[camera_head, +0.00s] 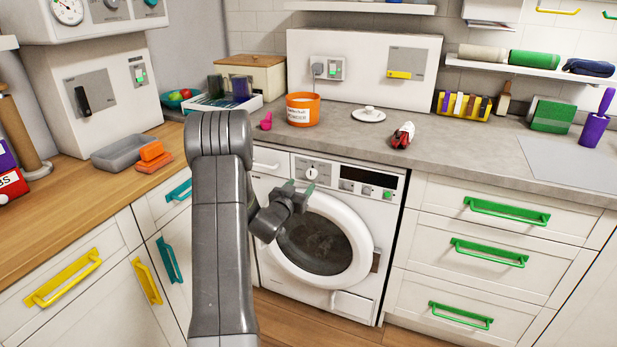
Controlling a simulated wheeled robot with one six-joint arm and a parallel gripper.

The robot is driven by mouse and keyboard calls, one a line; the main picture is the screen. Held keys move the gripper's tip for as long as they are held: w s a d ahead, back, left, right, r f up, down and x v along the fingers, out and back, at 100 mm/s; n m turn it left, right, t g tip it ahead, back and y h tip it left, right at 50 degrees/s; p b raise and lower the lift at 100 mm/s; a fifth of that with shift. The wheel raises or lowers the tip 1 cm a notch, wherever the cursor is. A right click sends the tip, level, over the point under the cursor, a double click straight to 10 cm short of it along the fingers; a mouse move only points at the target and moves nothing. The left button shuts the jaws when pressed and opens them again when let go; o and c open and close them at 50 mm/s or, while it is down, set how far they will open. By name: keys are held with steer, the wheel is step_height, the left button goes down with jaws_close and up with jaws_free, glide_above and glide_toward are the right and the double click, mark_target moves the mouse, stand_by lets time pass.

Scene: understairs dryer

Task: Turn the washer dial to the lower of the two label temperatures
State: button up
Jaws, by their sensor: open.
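The white washer (357,304) stands under the grey counter, with its round dark-glass door shut. Its dial (312,174) is a small round knob on the upper left of the front panel; its pointer setting is too small to read. A dark display and small buttons (366,189) sit to the right of the dial. My gripper (300,187) is open, with its fingertips just below and left of the dial in the picture. I cannot tell whether they touch the panel. No temperature figures are readable on any label.
An orange tub with a white label (303,109), a pink scoop (266,121), a white dish (368,115) and a red-and-white item (402,135) stand on the counter above the washer. Drawers with green handles (507,211) are to the right. Cabinets with yellow handles (62,278) are left.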

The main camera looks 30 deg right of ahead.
mark_target(311, 174)
steer(key=x, duration=0.7)
steer(key=shift+w+d, duration=0.1)
steer(key=shift+w, duration=0.1)
steer(key=c, duration=1)
